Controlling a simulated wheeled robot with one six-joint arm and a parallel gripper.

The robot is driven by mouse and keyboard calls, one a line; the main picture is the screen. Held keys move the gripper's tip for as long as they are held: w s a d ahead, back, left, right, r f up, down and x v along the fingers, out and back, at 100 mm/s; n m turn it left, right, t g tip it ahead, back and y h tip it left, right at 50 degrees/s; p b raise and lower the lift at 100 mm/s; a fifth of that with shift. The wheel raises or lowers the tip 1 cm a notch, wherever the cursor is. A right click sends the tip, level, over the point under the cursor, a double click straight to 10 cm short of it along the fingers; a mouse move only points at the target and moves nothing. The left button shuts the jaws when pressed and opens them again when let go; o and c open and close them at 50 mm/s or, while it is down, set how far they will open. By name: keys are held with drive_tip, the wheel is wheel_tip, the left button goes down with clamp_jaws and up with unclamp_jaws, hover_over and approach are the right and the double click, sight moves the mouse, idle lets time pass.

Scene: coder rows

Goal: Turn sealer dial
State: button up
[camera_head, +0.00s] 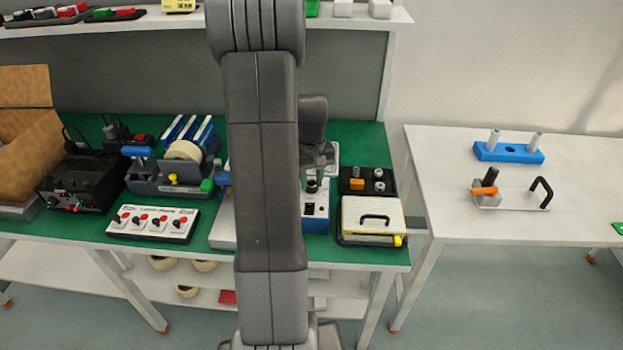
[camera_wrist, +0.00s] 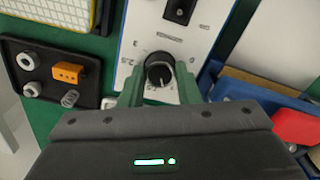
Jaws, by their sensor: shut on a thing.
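In the head view the blue and white box (camera_head: 317,222) stands on the green bench, partly hidden behind my arm. A black switch (camera_wrist: 180,10) sits on the same panel above the dial.
A white panel with several red and black switches (camera_head: 153,223) and a tape dispenser (camera_head: 170,175) stand left. A white side table (camera_head: 470,222) is right.

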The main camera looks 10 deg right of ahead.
sight(312, 183)
drive_tip(key=shift+n, duration=0.9)
drive_tip(key=o, duration=1)
drive_tip(key=shift+c, duration=0.2)
wheel_tip(312, 183, up, 14)
drive_tip(key=shift+p, duration=0.35)
drive_tip(key=shift+f, duration=0.15)
